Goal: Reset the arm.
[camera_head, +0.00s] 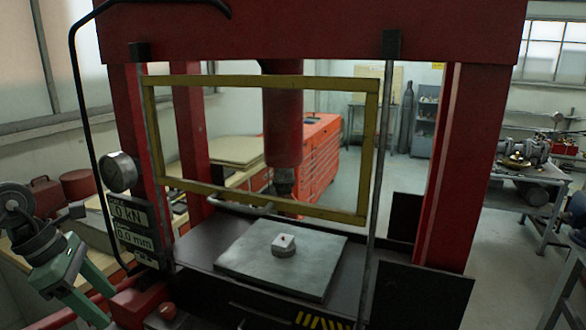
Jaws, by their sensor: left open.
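My left arm comes in at the left edge, with a dark round joint and grey links. My left gripper (76,282) is at the lower left, with greenish fingers spread apart. It is open, and I see nothing between the fingers. It is beside the left front of a red press (300,32), near the display panel (133,228); whether it touches the press I cannot tell. My right gripper is not in view.
The press has a yellow-framed guard (367,150), a round gauge (119,171) and a bed plate (265,262) with a small block (285,244). A workbench (525,180) with metal parts stands right. Floor is clear between press and bench.

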